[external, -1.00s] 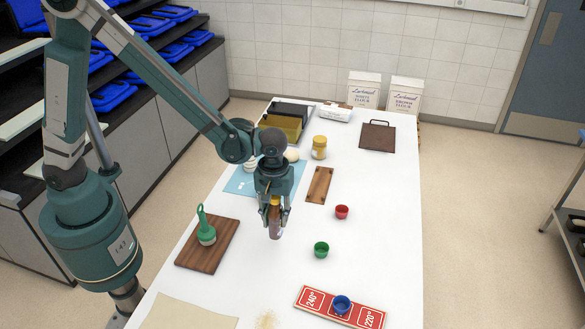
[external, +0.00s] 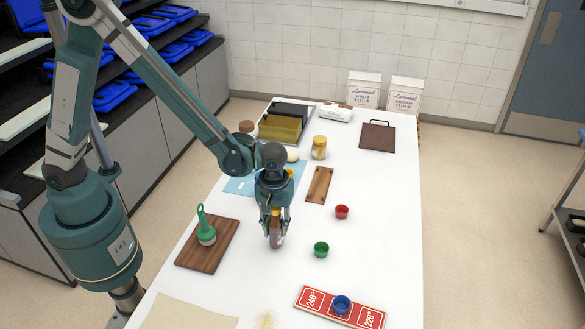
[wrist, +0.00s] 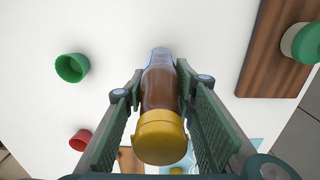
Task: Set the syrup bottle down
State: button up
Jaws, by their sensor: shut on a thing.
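The syrup bottle (wrist: 161,95) is brown with a yellow cap (wrist: 160,136). In the external view the bottle (external: 275,236) is upright or nearly so, between the fingers of my gripper (external: 275,220). My gripper (wrist: 160,90) is shut on its body in the wrist view, one finger on each side. The bottle is over the white table (external: 370,230), between the wooden board and the green cup. I cannot tell whether its base touches the table. The cap is hidden by the gripper in the external view.
A green cup (external: 321,249) stands close to the right, with a red cup (external: 342,212) behind it. A wooden board (external: 190,255) with a green-handled brush (external: 206,233) lies left. A red card (external: 310,299) holding a blue cup (external: 342,305) lies in front.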

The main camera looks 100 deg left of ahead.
jog(key=shift+f, duration=0.7)
jog(key=shift+f, duration=0.2)
jog(key=o, duration=1.1)
jog(key=shift+r, duration=0.2)
jog(key=shift+r, duration=6)
